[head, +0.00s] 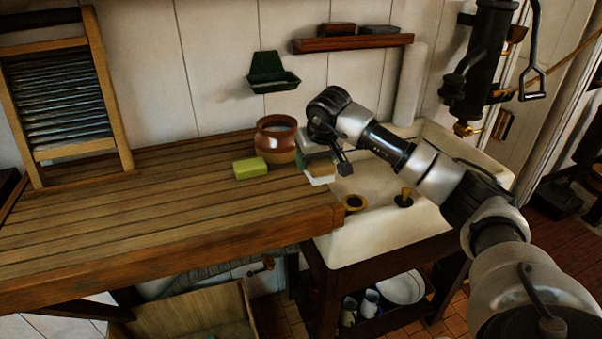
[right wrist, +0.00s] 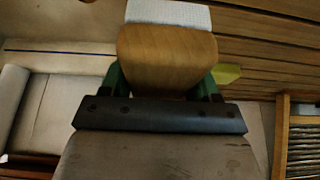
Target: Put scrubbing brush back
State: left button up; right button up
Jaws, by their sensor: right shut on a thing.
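The scrubbing brush (right wrist: 166,57) has a rounded wooden back and a white bristle block. In the right wrist view it sits between the two green fingers of my right gripper (right wrist: 163,84), which is shut on it. In the head view my right gripper (head: 321,150) holds the brush, with its pale bristles (head: 319,179) low, at the counter's right end beside the sink. I cannot tell whether the bristles touch anything. The gripper hides part of the brush. My left gripper is not in view.
A brown pot (head: 276,146) and a yellow-green block (head: 250,168) stand left of the brush on the slatted wooden counter (head: 130,205). The white sink (head: 400,222) lies to the right. A green wall holder (head: 270,75) and a wooden shelf (head: 355,43) hang behind.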

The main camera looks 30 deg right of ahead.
aim_at(299, 186)
jog(key=shift+w+a+f, duration=0.35)
jog(key=shift+w+a, duration=0.1)
jog(key=shift+a, duration=0.1)
jog(key=shift+w+a+f, duration=0.35)
jog(key=shift+w+a, duration=0.05)
jog(key=shift+a, duration=0.15)
jog(key=shift+w+a+f+p, duration=0.15)
jog(key=shift+f+p, duration=0.05)
jog(key=shift+p, duration=0.1)
notch_tip(299, 186, down, 3)
jog(key=shift+f+p, duration=0.1)
jog(key=shift+p, duration=0.65)
jog(key=shift+f, duration=0.45)
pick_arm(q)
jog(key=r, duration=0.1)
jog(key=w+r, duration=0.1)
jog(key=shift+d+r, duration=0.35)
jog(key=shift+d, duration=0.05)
pick_arm(e)
jog(key=shift+f, duration=0.1)
jog(key=o, duration=1.2)
jog(key=shift+c, duration=0.2)
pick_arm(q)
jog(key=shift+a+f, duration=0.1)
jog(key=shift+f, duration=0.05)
